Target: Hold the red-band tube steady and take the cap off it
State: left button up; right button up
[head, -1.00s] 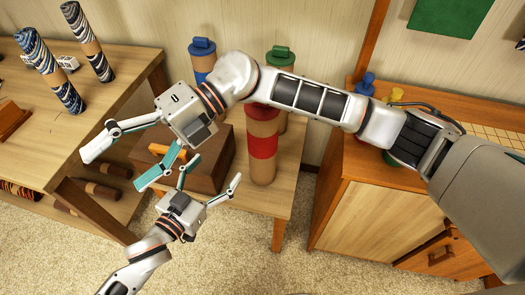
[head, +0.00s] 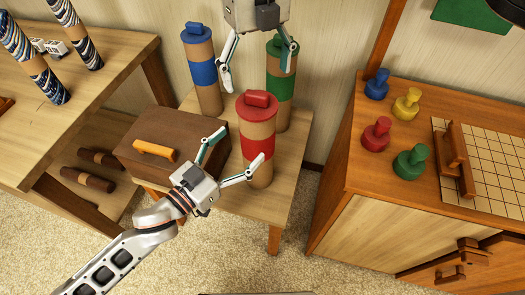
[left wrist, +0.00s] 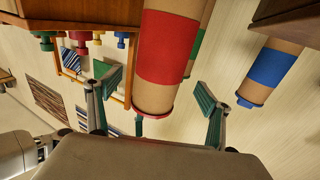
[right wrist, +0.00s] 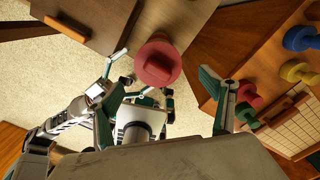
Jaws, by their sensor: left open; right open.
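The red-band tube (head: 259,128) stands upright on a small wooden table, its red cap (head: 262,100) on top. My left gripper (head: 241,147) is open at the red band, one finger left of the tube and one across its front. In the left wrist view the tube's red band (left wrist: 168,50) shows between the open fingers, with gaps visible. My right gripper (head: 258,70) is open and empty above the cap, its palm cut off by the top edge. In the right wrist view the cap (right wrist: 158,62) lies between and beyond the fingertips.
A blue-band tube (head: 201,70) and a green-band tube (head: 281,85) stand behind on the same table. A brown box (head: 170,135) with an orange handle sits at left. A cabinet (head: 350,180) with coloured knobs stands at right, a low bench (head: 120,55) at left.

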aim_at(256, 130)
pick_arm(q)
jog(key=shift+w+d+r, duration=0.15)
jog(key=shift+w+d, duration=0.05)
jog(key=shift+w, duration=0.15)
pick_arm(e)
jog(key=shift+s+a+r, duration=0.15)
pick_arm(q)
jog(key=x, duration=0.6)
jog(key=shift+w+d, duration=0.15)
jog(key=shift+w, duration=0.05)
